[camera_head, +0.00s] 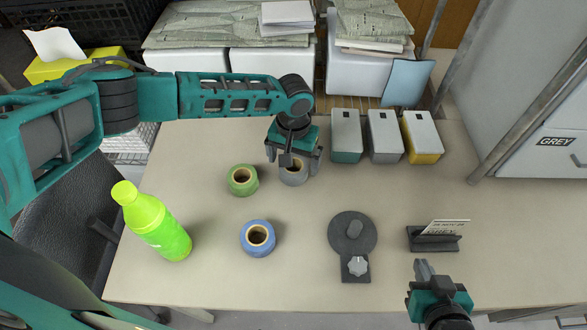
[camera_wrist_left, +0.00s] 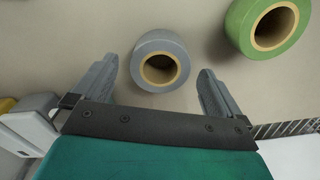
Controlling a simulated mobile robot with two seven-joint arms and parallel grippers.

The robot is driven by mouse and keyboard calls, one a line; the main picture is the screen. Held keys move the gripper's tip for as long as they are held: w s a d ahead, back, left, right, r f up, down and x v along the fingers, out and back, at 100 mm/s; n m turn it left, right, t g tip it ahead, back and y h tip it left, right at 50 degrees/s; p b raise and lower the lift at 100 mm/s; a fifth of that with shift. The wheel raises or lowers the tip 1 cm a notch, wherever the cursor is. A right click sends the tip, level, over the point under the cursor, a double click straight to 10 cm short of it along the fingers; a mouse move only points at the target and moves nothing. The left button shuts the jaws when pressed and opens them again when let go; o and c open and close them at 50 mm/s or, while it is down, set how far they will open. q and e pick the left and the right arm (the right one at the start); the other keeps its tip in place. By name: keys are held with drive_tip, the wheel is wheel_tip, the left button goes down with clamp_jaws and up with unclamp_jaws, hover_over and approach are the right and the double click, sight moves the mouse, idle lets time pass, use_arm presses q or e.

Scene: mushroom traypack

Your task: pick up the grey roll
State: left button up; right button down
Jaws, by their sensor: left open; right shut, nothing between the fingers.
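The grey roll (camera_head: 294,175) lies on the table with its brown core facing up, partly hidden under my left gripper (camera_head: 293,163) in the head view. In the left wrist view the grey roll (camera_wrist_left: 160,40) sits between and just beyond the two open fingers of my left gripper (camera_wrist_left: 157,88). My right gripper (camera_head: 422,268) is shut and empty at the front right of the table, well away from the roll.
A green roll (camera_head: 242,180) lies close left of the grey one, and a blue roll (camera_head: 257,238) nearer the front. Three bins (camera_head: 384,136) stand at the back right. A green bottle (camera_head: 152,220), a dark fixture (camera_head: 353,240) and a card holder (camera_head: 434,240) also stand on the table.

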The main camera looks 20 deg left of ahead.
use_arm(q)
drive_tip(key=shift+f, duration=1.6)
use_arm(e)
drive_tip(key=shift+f, duration=0.3)
drive_tip(key=shift+w, duration=0.1)
use_arm(q)
drive_tip(key=shift+c, duration=0.3)
drive_tip(key=c, duration=1)
drive_tip(key=shift+o, duration=0.2)
drive_tip(key=shift+w+r, duration=0.1)
drive_tip(key=shift+r, duration=0.1)
use_arm(e)
drive_tip(key=shift+r, duration=0.1)
